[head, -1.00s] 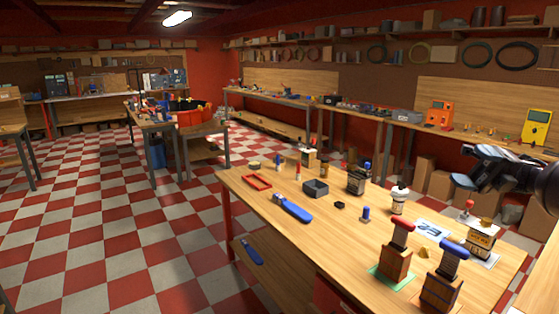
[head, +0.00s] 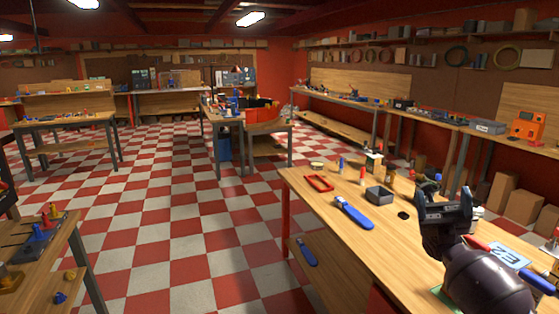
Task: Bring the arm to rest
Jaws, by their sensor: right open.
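My right gripper (head: 446,196) is at the lower right of the head view, in front of the right part of the wooden workbench (head: 335,238). Its two dark fingers point up and stand apart, with no object seen between them. My dark, rounded forearm rises below it from the bottom edge. The arm hides part of the bench top and several things on it. Whether it touches the bench cannot be told. My left gripper is not in view.
On the bench lie a red frame (head: 320,178), a blue-handled tool (head: 353,212) and an open grey box (head: 380,194). Small bottles stand behind them. Another bench (head: 90,262) is at the lower left. The checkered floor (head: 185,225) between is clear.

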